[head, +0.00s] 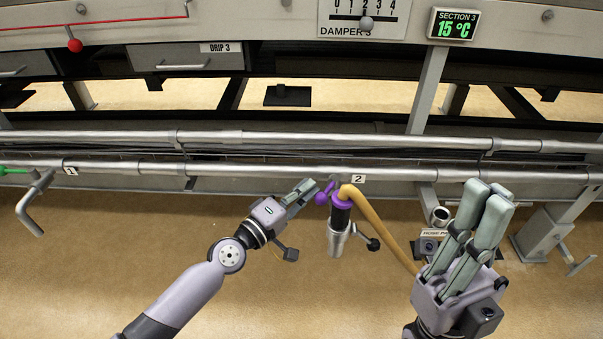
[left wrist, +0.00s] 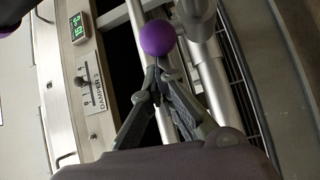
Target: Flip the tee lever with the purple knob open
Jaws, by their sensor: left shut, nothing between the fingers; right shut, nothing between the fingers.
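The purple knob (head: 321,198) sits on a short lever at the left side of a purple fitting (head: 341,194) near label 2 on the pipe. In the left wrist view the round purple knob (left wrist: 157,37) stands just beyond my fingertips. My left gripper (head: 311,187) is shut and empty, its fingertips right beside the knob; I cannot tell whether they touch. It also shows in the left wrist view (left wrist: 160,80). My right gripper (head: 488,192) is shut and empty, pointing up, to the right of the fitting and apart from it.
A yellow hose (head: 382,228) runs from the fitting down toward my right gripper. A metal nozzle (head: 337,240) hangs below the fitting. Long steel pipes (head: 270,168) cross behind. A green lever (head: 14,171) is at far left, and a red knob (head: 75,45) is above. The floor is clear at left.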

